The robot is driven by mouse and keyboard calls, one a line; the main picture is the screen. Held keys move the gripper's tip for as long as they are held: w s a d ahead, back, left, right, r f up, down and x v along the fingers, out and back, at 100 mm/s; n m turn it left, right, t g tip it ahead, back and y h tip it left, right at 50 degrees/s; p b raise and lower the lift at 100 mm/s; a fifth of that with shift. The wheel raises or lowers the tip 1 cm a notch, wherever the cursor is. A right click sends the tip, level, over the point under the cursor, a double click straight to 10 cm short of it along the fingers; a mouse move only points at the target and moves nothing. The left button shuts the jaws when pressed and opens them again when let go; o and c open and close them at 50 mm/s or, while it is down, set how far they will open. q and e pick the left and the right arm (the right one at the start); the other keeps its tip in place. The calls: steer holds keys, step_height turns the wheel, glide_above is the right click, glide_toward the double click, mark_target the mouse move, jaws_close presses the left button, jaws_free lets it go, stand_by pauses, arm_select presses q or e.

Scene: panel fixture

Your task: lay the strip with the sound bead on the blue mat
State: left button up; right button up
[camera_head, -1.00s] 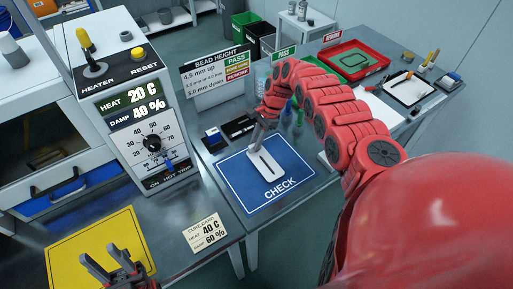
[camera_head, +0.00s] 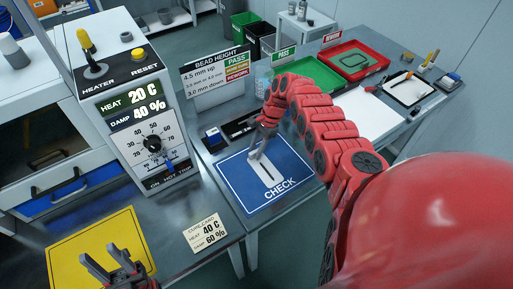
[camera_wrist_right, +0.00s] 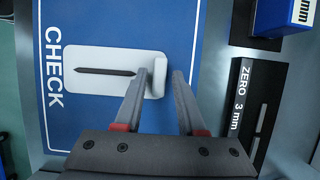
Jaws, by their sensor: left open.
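The strip (camera_head: 276,185) is pale grey with a dark bead along its middle and a raised tab at one end. It lies on the blue mat (camera_head: 232,182) marked CHECK; the right wrist view shows the strip (camera_wrist_right: 85,83) flat on the mat (camera_wrist_right: 105,22). My right gripper (camera_head: 257,155) is over the tab end. In the wrist view its fingers (camera_wrist_right: 163,84) are apart, one on each side of the tab, with a gap visible. My left gripper (camera_head: 110,268) is open and empty above the yellow mat (camera_head: 85,245) at the lower left.
The heater box (camera_head: 140,105) reads HEAT 20 C, DAMP 40 %. A card (camera_head: 204,233) gives 40 C, 60 %. The bead height sign (camera_head: 215,80) stands behind the mat. Green (camera_head: 308,72) and red (camera_head: 380,60) trays sit at the back right.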

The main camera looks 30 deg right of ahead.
steer(key=shift+o, duration=0.4)
steer(key=shift+r, duration=0.1)
steer(key=shift+d+r, duration=0.1)
steer(key=shift+r, duration=0.1)
steer(key=b+v, duration=0.2)
steer(key=v, duration=0.9)
steer(key=shift+r, duration=0.35)
